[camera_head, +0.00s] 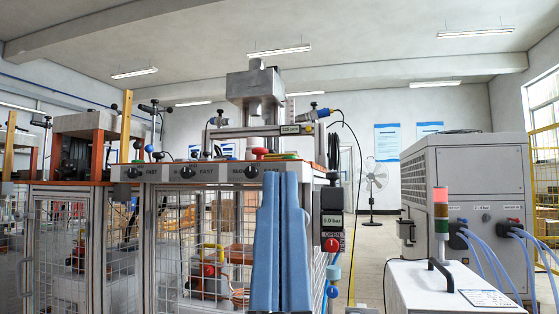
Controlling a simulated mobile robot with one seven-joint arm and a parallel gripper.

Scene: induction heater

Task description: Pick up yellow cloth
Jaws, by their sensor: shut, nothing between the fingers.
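My gripper (281,176) shows as two long blue fingers pointing up in the lower middle of the view. The fingers are side by side with only a thin dark line between them, shut and empty. They stand in front of the caged machine (204,172). I cannot make out a yellow cloth for certain. A small flat green and yellowish thing (283,156) lies on the machine's top, just above and behind the fingertips. It is too small to tell what it is.
A red knob (259,152) sits on the machine top, under a metal press head (256,88). A valve box (332,222) is close right of my fingers. A white cabinet (450,290) with a signal light (440,212) and a grey unit (468,180) with blue hoses stand right.

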